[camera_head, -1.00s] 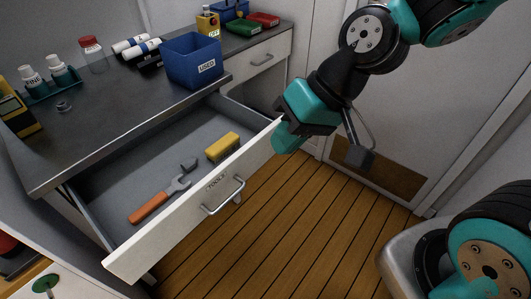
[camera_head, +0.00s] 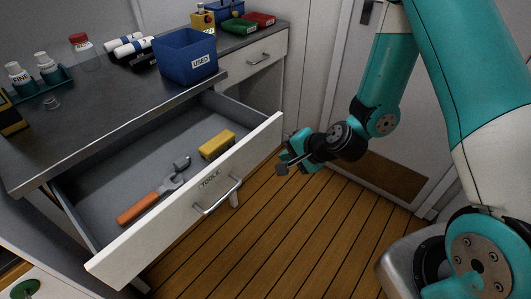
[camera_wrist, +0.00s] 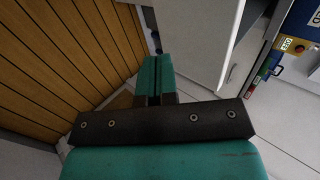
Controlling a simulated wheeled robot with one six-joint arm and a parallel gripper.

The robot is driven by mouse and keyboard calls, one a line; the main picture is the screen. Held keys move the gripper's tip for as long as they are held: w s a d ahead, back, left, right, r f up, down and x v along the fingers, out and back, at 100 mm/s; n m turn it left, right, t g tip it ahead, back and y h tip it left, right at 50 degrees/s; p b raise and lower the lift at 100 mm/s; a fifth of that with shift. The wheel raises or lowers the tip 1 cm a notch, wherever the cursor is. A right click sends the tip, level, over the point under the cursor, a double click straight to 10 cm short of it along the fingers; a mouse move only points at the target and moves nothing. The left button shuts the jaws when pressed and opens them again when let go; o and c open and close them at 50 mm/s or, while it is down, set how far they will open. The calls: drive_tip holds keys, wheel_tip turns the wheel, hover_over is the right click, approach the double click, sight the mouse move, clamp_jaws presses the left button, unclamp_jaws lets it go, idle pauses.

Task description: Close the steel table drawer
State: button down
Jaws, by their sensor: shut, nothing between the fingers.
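The steel table (camera_head: 95,128) has its drawer pulled far out. The drawer's white front (camera_head: 150,225) carries a "TOOLS" label and a metal bar handle (camera_head: 217,197). Inside the drawer lie an orange-handled wrench (camera_head: 150,203) and a yellow block-like item (camera_head: 217,145). My gripper (camera_head: 283,162) is to the right of the drawer front's far end, in front of it and apart from the handle. In the wrist view my gripper's teal fingers (camera_wrist: 154,78) are together with nothing between them. A white panel (camera_wrist: 195,40) shows beyond them; I cannot tell whether it is the drawer front.
A blue "USED" bin (camera_head: 185,58), bottles and white rolls stand on the tabletop. A shut drawer (camera_head: 262,57) is at the back right. A white door (camera_head: 345,100) stands behind my arm. The wooden floor (camera_head: 280,235) before the drawer is clear.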

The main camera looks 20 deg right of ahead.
sight(259, 152)
drive_tip(key=shift+w+a+f+p, duration=0.25)
drive_tip(key=shift+w+a+f, duration=0.35)
drive_tip(key=shift+w, duration=0.4)
drive_tip(key=shift+w+a+f+p, duration=0.2)
drive_tip(key=shift+w+a+f, duration=0.15)
drive_tip(key=shift+w+a, duration=0.55)
drive_tip(key=shift+w+a+f+p, duration=0.25)
drive_tip(key=shift+w+a+f, duration=0.3)
drive_tip(key=shift+w, duration=0.6)
drive_tip(key=shift+r, duration=0.1)
